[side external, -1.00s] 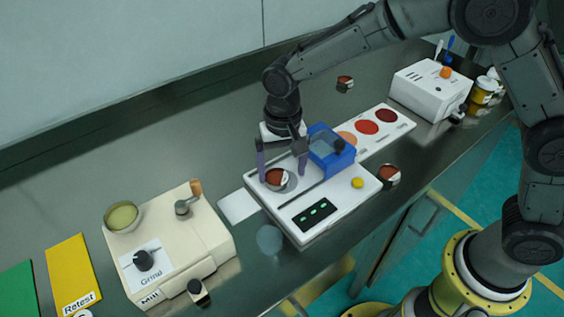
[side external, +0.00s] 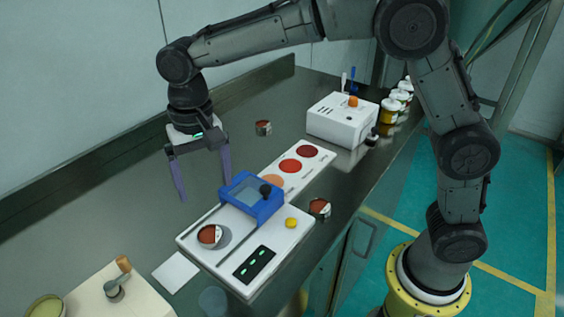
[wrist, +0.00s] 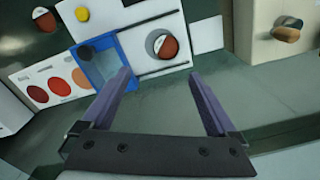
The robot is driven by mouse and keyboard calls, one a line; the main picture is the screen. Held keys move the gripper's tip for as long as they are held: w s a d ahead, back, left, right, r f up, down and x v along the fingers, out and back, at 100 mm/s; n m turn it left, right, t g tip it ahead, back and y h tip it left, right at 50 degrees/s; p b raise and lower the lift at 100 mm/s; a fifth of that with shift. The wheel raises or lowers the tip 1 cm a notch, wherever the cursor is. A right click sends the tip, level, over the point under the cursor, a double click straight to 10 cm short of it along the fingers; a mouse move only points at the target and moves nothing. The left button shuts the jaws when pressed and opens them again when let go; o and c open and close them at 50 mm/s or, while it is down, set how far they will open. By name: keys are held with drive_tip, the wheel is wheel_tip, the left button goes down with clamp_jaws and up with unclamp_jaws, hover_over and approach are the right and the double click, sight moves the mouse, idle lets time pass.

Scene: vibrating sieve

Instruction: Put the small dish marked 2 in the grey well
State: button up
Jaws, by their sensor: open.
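A small dish with red-brown contents (side external: 209,235) rests at the grey well (side external: 225,237) on the white device. It sits off to one side, leaving part of the grey round uncovered; I cannot tell whether it is fully seated. The same dish (wrist: 166,46) and grey well (wrist: 152,38) show in the wrist view. Similar dishes stand on the bench behind the device (side external: 263,128) and by its right side (side external: 319,208). I cannot read a number on any dish. My gripper (side external: 205,191) is open and empty, raised above and behind the device, apart from the dishes.
A blue frame (side external: 252,198) stands on the device beside the well. A strip with red discs (side external: 291,166) extends behind it. A white box (side external: 342,119) and jars (side external: 390,110) stand farther back. A cream mill (side external: 115,294) is at lower left.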

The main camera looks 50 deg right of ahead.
drive_tip(key=s+d+r+n+t, duration=0.1)
drive_tip(key=s+d+r+t, duration=0.1)
drive_tip(key=s+d+r, duration=0.5)
drive_tip(key=s+d+f+n+t, duration=0.1)
drive_tip(key=s+d+f, duration=0.1)
drive_tip(key=s+d, duration=0.4)
drive_tip(key=s+d+f+n+t, duration=0.1)
drive_tip(key=s+d+n+t, duration=0.1)
drive_tip(key=s+d, duration=0.4)
drive_tip(key=s, duration=0.5)
drive_tip(key=shift+d+f+t, duration=0.25)
drive_tip(key=shift+f+t, duration=0.05)
drive_tip(key=shift+f, duration=0.1)
